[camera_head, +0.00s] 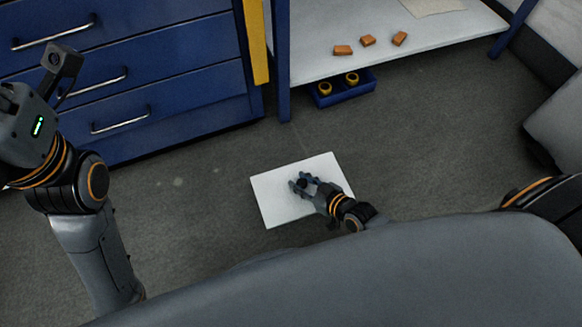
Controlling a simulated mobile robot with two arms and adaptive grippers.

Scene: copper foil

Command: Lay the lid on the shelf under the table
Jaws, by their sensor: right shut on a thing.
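The lid is a flat white rectangular panel (275,203) with a dark knob near its middle, low over the grey floor in the lower middle. Whether it touches the floor I cannot tell. My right gripper (304,184) is over the panel, shut on the lid at the knob, and its fingers hide part of the knob. A low white shelf (400,45) between blue table legs is at the upper right, beyond the lid and apart from it. My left gripper (38,75) is at the left edge, away from the lid; its fingers do not show clearly.
Several orange blocks (368,40) lie along the shelf's front, and a tan sheet (432,6) lies farther back. A blue bin (340,95) with yellow rings sits below the shelf's front edge. A blue drawer cabinet (170,100) stands left. Floor between lid and shelf is clear.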

